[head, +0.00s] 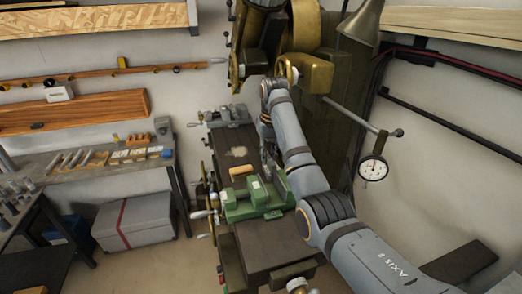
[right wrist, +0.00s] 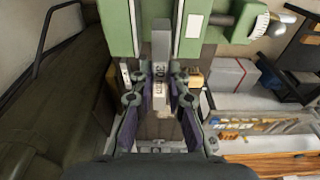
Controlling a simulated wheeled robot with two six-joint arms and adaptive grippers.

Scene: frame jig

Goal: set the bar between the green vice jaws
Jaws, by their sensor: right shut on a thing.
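The green vice (head: 255,202) stands on the dark machine table, and its green jaws show at the top of the right wrist view (right wrist: 194,28). My right gripper (head: 268,172) is beside the vice in the head view, reaching down from above. In the right wrist view its two fingers (right wrist: 160,88) are shut on a grey bar (right wrist: 161,42) with a printed label. The bar's far end lines up with the gap between the green jaws in that view. I cannot tell whether it touches them or how deep it sits. My left gripper is not in view.
A small tan block (head: 240,169) lies on the machine table (head: 232,140) behind the vice. A dial gauge (head: 373,168) hangs on the right. A grey box with a red stripe (head: 137,221) stands on the floor at left, below a tool bench (head: 100,172).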

